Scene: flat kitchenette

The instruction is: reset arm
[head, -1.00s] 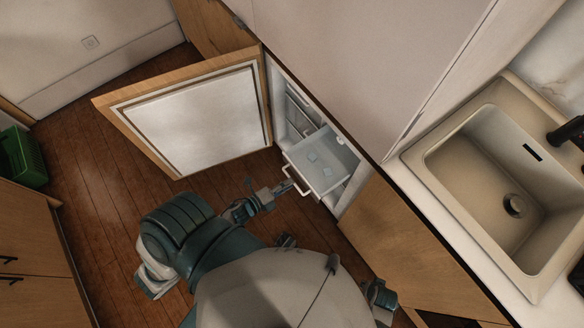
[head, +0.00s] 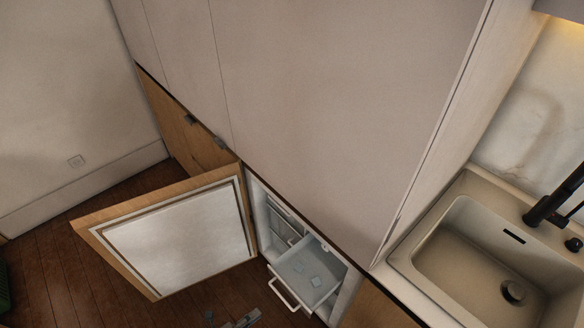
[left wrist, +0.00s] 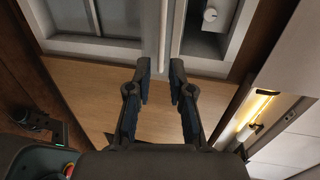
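My left gripper (head: 252,316) is at the bottom edge of the head view, just short of the white handle (head: 284,291) of a pulled-out drawer. In the left wrist view its two dark fingers (left wrist: 160,68) are apart with nothing held between them. A pale upright bar (left wrist: 163,38) shows beyond the fingertips. The drawer (head: 308,274) is clear-walled, with a few small pale pieces inside. My right gripper is out of view.
The fridge door (head: 178,238) stands wide open to the left of the drawer. A tall pale cabinet front (head: 330,110) rises behind. A sink (head: 480,255) with a black tap (head: 552,204) is at the right. Wooden floor (head: 60,280) lies at lower left.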

